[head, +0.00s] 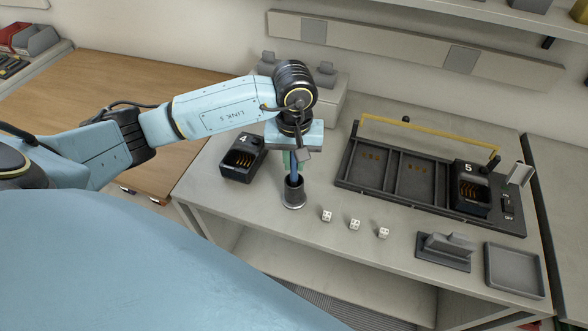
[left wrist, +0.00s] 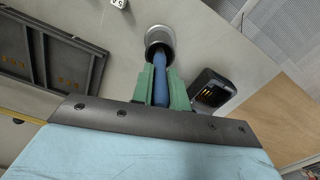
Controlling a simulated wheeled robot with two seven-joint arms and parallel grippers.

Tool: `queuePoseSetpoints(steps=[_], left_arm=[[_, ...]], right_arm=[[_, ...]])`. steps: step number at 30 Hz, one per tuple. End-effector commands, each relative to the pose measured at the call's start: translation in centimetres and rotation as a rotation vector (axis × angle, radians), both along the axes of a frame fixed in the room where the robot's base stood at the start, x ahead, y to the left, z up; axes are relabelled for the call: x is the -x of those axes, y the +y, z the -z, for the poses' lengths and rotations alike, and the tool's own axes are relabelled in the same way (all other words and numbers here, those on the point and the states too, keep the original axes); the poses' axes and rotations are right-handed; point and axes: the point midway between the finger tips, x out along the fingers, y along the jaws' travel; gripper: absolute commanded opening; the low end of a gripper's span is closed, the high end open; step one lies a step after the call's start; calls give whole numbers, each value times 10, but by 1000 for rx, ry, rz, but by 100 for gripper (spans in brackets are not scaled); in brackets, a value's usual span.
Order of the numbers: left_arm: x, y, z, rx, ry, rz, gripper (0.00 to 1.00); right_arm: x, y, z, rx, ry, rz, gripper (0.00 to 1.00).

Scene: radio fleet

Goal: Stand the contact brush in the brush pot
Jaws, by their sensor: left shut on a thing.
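The brush pot (head: 293,197) is a small grey cylinder standing on the table, left of the three white dice. It also shows in the left wrist view (left wrist: 159,34) as a round opening. The contact brush (left wrist: 160,77) has a blue handle; in the head view a short blue part (head: 293,179) shows just at the pot's mouth. My left gripper (head: 292,163) is over the pot with green fingers shut on the brush. The brush's far end reaches into the pot's opening; how deep it sits is hidden. My right gripper is not in view.
A black charger marked 4 (head: 243,158) stands close left of the pot. White dice (head: 355,224) lie to its right. A dark tray (head: 390,170) with a yellow bar, a charger marked 5 (head: 472,188), a grey block stand (head: 445,250) and a shallow tray (head: 514,270) fill the right.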

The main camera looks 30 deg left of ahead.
Motion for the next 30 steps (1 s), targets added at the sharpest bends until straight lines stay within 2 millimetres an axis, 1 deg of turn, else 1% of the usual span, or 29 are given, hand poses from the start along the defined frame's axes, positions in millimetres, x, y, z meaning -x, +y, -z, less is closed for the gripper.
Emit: queuePoseSetpoints(steps=[2, 9, 16, 21, 22, 24, 26, 30], left_arm=[[0, -1, 6, 2, 1, 1, 0], [1, -1, 37, 1, 3, 1, 0], [0, 0, 38, 0, -1, 2, 0], [0, 0, 42, 0, -1, 3, 0], [0, 0, 41, 1, 0, 3, 20], [0, 0, 41, 1, 0, 3, 29], [0, 0, 41, 1, 0, 3, 37], [0, 0, 41, 1, 0, 3, 38]], right_arm=[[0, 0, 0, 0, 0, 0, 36], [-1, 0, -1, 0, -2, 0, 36], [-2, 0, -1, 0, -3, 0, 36], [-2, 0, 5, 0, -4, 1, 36], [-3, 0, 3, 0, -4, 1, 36], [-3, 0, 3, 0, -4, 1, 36], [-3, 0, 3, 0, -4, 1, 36], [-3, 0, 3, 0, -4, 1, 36]])
